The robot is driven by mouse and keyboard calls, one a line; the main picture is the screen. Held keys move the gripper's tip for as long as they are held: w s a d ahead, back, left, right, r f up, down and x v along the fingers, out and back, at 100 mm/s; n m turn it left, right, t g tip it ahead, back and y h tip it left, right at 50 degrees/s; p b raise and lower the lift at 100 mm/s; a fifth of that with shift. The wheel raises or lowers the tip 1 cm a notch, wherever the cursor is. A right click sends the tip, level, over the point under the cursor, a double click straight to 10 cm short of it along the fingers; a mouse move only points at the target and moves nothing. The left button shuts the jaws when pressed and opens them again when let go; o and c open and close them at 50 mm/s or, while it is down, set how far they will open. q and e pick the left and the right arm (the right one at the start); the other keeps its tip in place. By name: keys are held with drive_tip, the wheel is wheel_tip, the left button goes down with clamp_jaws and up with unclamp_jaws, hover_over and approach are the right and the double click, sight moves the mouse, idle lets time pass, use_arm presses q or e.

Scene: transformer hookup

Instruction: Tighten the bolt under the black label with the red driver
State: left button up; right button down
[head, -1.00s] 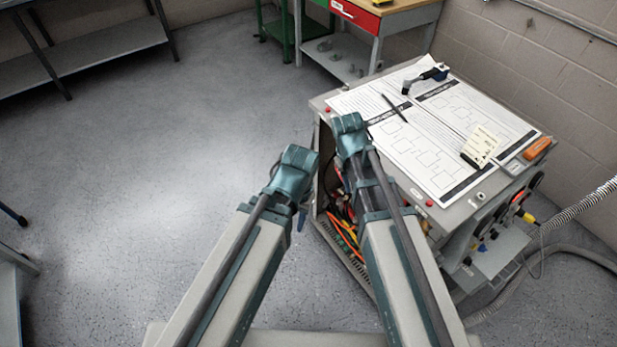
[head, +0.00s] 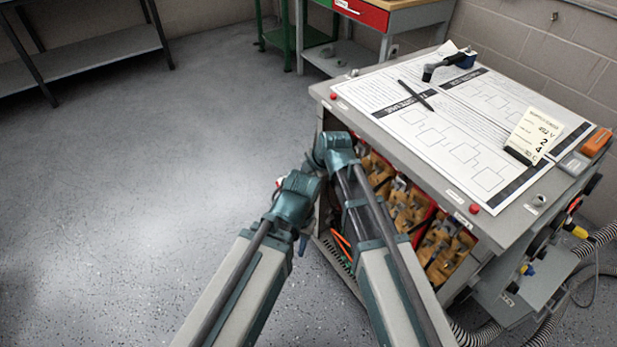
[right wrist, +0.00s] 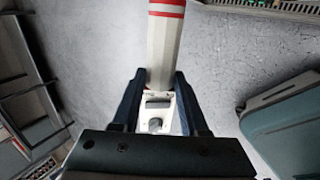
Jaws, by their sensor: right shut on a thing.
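In the right wrist view, my right gripper (right wrist: 161,84) is shut on a driver (right wrist: 163,45) with a white body and red bands. Its far end runs out of the top of that view. In the head view, the cabinet's open front shows several tan terminal blocks (head: 408,205) with grey metal parts on them, behind and beside my right arm. The bolt and a black label beside it are too small or hidden to make out. My left arm is bent left of the opening, and its gripper does not show.
The grey cabinet top (head: 483,219) holds paper sheets (head: 430,120), a black pen (head: 415,95), a blue-and-black tool (head: 450,65), a note (head: 533,135) and an orange object (head: 596,142). A corrugated hose (head: 597,238) lies at the right. Floor (head: 150,200) is clear at left.

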drive_tip(key=shift+w+a+f, duration=0.1)
drive_tip(key=shift+w, duration=0.05)
idle(0.4)
drive_tip(key=shift+w+d, duration=0.75)
drive_tip(key=shift+d, duration=0.35)
drive_tip(key=shift+w+d, duration=0.75)
drive_tip(key=shift+d, duration=0.3)
drive_tip(key=shift+w+d, duration=0.5)
drive_tip(key=shift+d, duration=0.2)
idle(0.4)
